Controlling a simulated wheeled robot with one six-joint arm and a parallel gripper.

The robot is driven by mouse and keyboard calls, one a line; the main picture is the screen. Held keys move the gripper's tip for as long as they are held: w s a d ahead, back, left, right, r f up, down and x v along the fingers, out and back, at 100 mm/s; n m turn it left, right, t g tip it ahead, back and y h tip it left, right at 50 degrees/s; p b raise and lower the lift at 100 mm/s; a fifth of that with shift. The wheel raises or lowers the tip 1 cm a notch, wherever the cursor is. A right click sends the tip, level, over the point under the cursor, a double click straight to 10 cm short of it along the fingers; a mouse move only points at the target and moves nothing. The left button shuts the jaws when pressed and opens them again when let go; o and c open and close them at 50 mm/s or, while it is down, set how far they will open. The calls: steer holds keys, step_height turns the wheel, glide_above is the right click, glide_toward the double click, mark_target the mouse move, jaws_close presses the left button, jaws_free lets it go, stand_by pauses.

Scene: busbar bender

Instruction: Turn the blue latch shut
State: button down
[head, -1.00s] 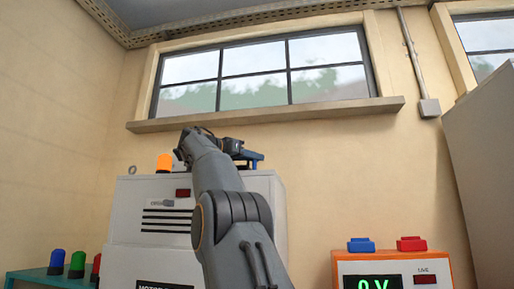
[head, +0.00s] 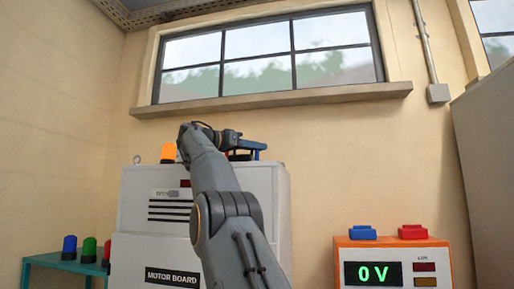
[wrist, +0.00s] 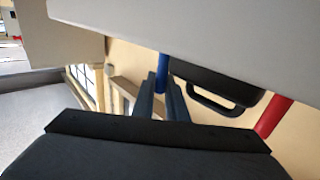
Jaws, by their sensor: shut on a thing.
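In the wrist view, my gripper (wrist: 161,84) has its two dark fingers close together around the blue latch (wrist: 161,69), a thin blue bar beside a pale grey panel. The fingers hide part of it, so how far it is turned cannot be told. In the head view, my arm reaches up to the top of the light grey cabinet (head: 140,205). My fingertips are hidden in that view.
A black handle (wrist: 222,104) and a red bar (wrist: 272,117) lie right of the latch in the wrist view. An orange lamp (head: 168,152) tops the cabinet. An orange box (head: 393,243) reading 0 V stands right; a teal table (head: 48,259) with lamps stands left.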

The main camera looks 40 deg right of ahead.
steer(key=c, duration=1.8)
jaws_free()
steer(key=shift+o, duration=0.2)
steer(key=shift+a, duration=0.1)
steer(key=a, duration=0.5)
steer(key=a+b, duration=0.1)
steer(key=a, duration=0.1)
steer(key=shift+w+a, duration=0.25)
steer(key=shift+a, duration=0.05)
